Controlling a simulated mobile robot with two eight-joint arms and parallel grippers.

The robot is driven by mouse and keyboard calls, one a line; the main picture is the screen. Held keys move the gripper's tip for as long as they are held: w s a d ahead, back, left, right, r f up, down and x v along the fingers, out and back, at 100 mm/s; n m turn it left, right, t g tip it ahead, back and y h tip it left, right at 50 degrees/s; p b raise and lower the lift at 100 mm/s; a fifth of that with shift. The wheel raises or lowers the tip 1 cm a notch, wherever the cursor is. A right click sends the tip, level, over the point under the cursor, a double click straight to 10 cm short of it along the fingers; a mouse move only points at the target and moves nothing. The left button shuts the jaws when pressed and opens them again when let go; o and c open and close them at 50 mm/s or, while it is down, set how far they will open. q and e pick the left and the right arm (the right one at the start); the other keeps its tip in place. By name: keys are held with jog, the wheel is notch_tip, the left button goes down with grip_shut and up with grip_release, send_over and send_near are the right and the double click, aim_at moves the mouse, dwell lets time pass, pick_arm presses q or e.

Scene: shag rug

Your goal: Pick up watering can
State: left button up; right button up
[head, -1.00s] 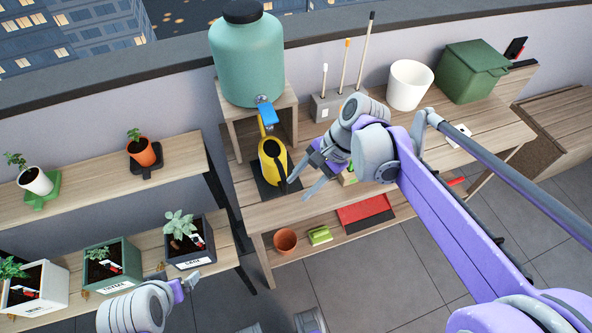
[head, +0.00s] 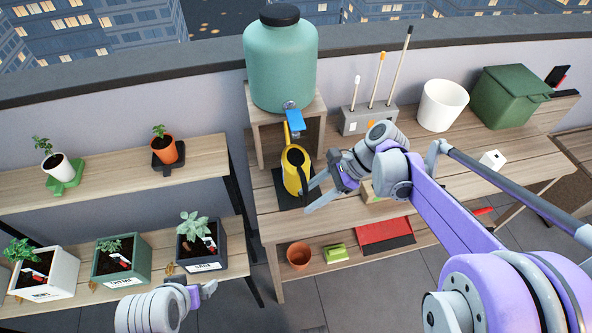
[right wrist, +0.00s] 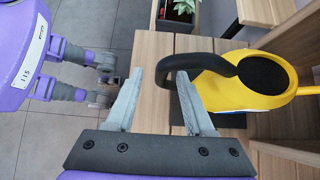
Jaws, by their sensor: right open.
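The yellow watering can (head: 289,178) stands upright on a dark mat on the wooden bench, under the blue tap of the green tank. My right gripper (head: 309,196) is open just right of the can, close to it. In the right wrist view the can's yellow body (right wrist: 212,92) is to the right, and its black handle (right wrist: 200,47) arches over to between the open fingertips (right wrist: 160,74). Contact between finger and handle cannot be told. My left gripper (head: 205,291) is low at the left, away from the can; its jaws are too small to read.
The green tank (head: 281,65) stands on a wooden stand behind the can. A tool holder (head: 368,120), white pot (head: 442,105) and green bin (head: 508,97) are farther right. Planter boxes (head: 122,264) line the left shelf. A terracotta pot (head: 299,256) sits on the lower shelf.

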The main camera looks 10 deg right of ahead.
jog(key=x, duration=0.4)
jog(key=shift+a, duration=0.45)
grip_shut()
jog(key=shift+r, duration=0.1)
dwell(0.8)
